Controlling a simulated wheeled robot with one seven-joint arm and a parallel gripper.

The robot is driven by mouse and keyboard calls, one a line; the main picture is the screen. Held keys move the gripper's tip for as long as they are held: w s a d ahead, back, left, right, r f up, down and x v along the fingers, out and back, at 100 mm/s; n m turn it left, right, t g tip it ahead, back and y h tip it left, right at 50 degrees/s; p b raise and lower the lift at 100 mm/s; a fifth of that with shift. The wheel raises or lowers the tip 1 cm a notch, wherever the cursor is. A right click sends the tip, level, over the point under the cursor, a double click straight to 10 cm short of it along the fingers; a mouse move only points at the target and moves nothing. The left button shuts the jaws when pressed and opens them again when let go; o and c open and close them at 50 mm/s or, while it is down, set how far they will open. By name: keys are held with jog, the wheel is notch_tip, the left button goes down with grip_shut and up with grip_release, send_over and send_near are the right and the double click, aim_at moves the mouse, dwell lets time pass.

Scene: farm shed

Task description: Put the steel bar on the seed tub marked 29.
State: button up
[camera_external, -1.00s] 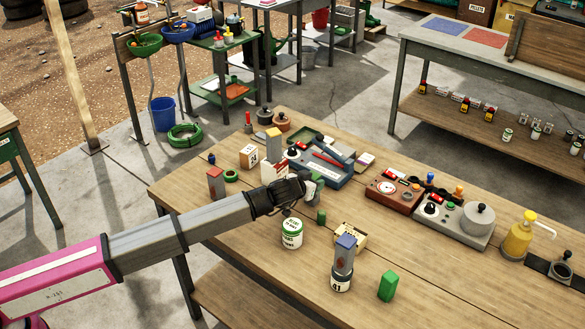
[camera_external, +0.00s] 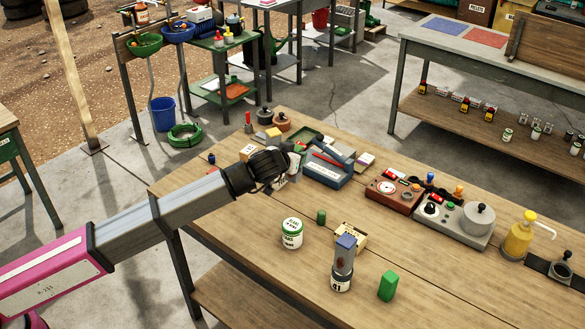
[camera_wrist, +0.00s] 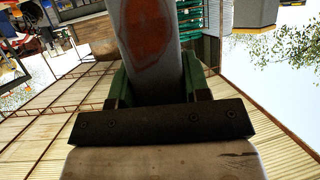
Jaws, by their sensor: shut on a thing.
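My gripper (camera_wrist: 155,88) is shut on a grey bar with a rust-brown patch, which I take to be the steel bar (camera_wrist: 150,35); its green fingers show on both sides. In the external view my gripper (camera_external: 288,170) is above the left part of the wooden table, and the bar is mostly hidden by it. I cannot make out a 29.
A blue-grey tool tray (camera_external: 327,172) is just right of my gripper. A green block (camera_external: 387,286), a small green cylinder (camera_external: 321,217) and a yellow box (camera_external: 351,236) stand nearby. Two control boxes (camera_external: 395,187) (camera_external: 452,222) are further right. The front-left tabletop is mostly clear.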

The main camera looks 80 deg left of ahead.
jog(key=s+d+r+n+g+y, duration=0.25)
jog(key=s+d+r, duration=0.25)
jog(key=s, duration=0.5)
jog(key=shift+h, duration=0.35)
jog(key=shift+w+d+f, duration=1.35)
jog(key=shift+f, duration=0.45)
jog(key=shift+w+d+f, duration=1.3)
jog(key=shift+w+f, duration=0.05)
jog(key=shift+f, duration=0.45)
jog(key=shift+w+d+f, duration=1.35)
jog(key=shift+f, duration=0.45)
jog(key=shift+f, duration=0.15)
jog(key=o, duration=1.1)
jog(key=shift+s+d+r, duration=0.1)
jog(key=shift+d+r, duration=0.1)
jog(key=v, duration=1.1)
jog(key=shift+d+r, duration=0.2)
jog(key=shift+d, duration=0.05)
